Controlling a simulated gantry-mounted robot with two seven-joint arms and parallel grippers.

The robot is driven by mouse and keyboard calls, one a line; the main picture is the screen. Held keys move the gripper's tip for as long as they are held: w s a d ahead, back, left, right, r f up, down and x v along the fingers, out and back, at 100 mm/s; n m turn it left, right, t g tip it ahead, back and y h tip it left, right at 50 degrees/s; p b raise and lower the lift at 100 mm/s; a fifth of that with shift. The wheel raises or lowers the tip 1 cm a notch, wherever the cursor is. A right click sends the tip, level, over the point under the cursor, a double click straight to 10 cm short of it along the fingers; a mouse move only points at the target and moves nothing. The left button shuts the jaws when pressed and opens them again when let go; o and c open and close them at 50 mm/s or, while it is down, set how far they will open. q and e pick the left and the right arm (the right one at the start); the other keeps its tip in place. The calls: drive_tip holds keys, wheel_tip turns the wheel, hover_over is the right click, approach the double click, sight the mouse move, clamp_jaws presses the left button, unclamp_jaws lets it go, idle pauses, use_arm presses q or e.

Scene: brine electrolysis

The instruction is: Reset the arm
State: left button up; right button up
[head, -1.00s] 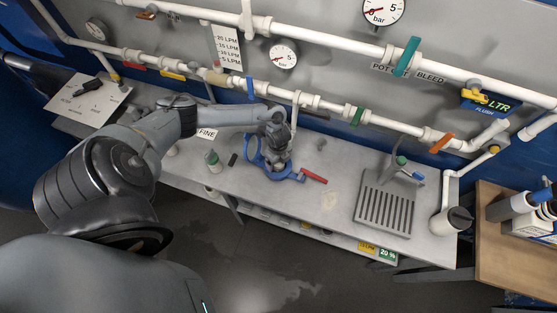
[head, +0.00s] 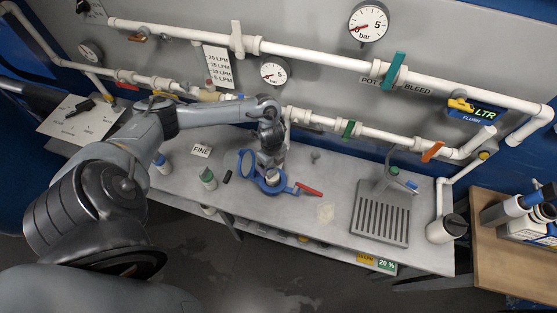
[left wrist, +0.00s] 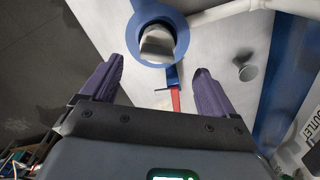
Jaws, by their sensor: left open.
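My left gripper (head: 268,160) hangs over the bench beside a blue ring-shaped fixture (head: 262,187). In the left wrist view, its two dark purple fingers (left wrist: 153,84) are spread apart with nothing between them. The blue fixture (left wrist: 136,37) lies ahead of the fingers, with a grey-white rounded piece (left wrist: 157,44) inside its ring. A red handle (head: 308,189) sticks out to the right of the fixture; it also shows in the left wrist view (left wrist: 175,98). My arm partly hides the fixture's back. My right gripper is not in view.
White pipes with coloured valve levers and gauges (head: 368,22) run along the back wall. A slotted drain tray (head: 380,213) is at the right.

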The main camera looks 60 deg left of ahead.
use_arm(q)
drive_tip(key=shift+r, duration=0.3)
drive_tip(key=shift+d+r, duration=0.1)
drive_tip(key=shift+d, duration=0.15)
drive_tip(key=w+d+r+n+t+h+p, duration=0.1)
drive_tip(key=d+r+t+p, duration=0.15)
drive_tip(key=d, duration=0.95)
drive_tip(key=d+r+n+t+h+p, duration=0.1)
drive_tip(key=d+r+t+p, duration=0.15)
drive_tip(key=d, duration=0.95)
drive_tip(key=s+a+r+n+g+y+p, duration=0.1)
drive_tip(key=s+r+n+p, duration=0.2)
drive_tip(key=s+r+n, duration=0.8)
wheel_tip(320, 180, up, 3)
drive_tip(key=shift+s+a+f+y, duration=0.15)
drive_tip(key=shift+s+a+y, duration=0.15)
drive_tip(key=shift+s+a, duration=0.1)
drive_tip(key=shift+d, duration=0.1)
